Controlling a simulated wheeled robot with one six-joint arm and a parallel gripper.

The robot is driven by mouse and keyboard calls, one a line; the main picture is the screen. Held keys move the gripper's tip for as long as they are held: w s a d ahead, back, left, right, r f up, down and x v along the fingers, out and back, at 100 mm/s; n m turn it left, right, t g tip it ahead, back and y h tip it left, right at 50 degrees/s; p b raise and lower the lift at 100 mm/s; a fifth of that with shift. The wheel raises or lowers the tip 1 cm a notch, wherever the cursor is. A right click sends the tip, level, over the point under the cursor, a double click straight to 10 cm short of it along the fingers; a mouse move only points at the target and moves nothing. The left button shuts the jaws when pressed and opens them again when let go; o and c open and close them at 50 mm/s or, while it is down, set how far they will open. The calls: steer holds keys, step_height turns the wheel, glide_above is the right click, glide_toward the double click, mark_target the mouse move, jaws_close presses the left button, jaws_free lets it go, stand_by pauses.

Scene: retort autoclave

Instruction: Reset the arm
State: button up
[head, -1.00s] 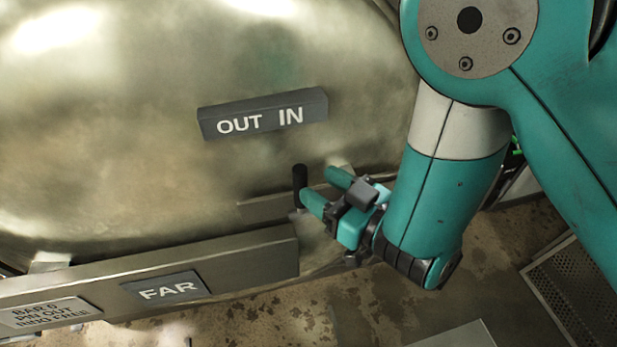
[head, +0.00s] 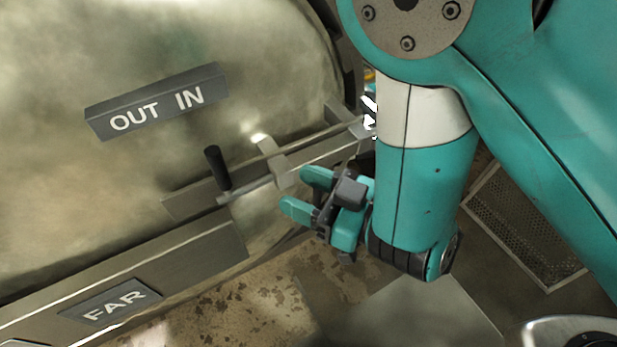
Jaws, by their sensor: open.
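My gripper (head: 297,193) is in the middle of the head view, at the end of my teal arm. Its two teal fingers are apart, with nothing seen between them. They point left, toward the metal vessel (head: 90,190). A black upright knob (head: 217,167) on a horizontal sliding pin stands to the left of the fingertips, with a visible gap. A metal bracket (head: 281,165) lies just above the upper finger in the picture. I cannot tell whether the finger touches it.
An "OUT IN" label (head: 157,102) is on the vessel. A metal bar (head: 190,257) with a "FAR" plate (head: 111,299) crosses the lower left. A perforated panel (head: 522,225) lies on the right. Stained floor (head: 265,300) shows below my gripper.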

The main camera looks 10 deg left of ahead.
steer(key=w+d+m+t+h+b, duration=0.3)
steer(key=w+d+m+t+h, duration=0.2)
steer(key=w+d+m+h, duration=0.6)
steer(key=s+d+r+n+g+b, duration=0.1)
steer(key=s+d+r+g, duration=0.1)
steer(key=s, duration=0.3)
steer(key=s+d+r+n+g+h+b, duration=0.1)
steer(key=s+d+r+g, duration=0.1)
steer(key=s+g, duration=0.3)
steer(key=s+d+r+n+g+h+b, duration=0.1)
steer(key=s+d+r+g, duration=0.1)
steer(key=s+d+g, duration=0.1)
steer(key=s+d, duration=0.1)
steer(key=s, duration=0.1)
steer(key=shift+s+d+r+n+g+b, duration=0.25)
steer(key=shift+s+r+n+g+b, duration=0.05)
steer(key=shift+s+b, duration=0.1)
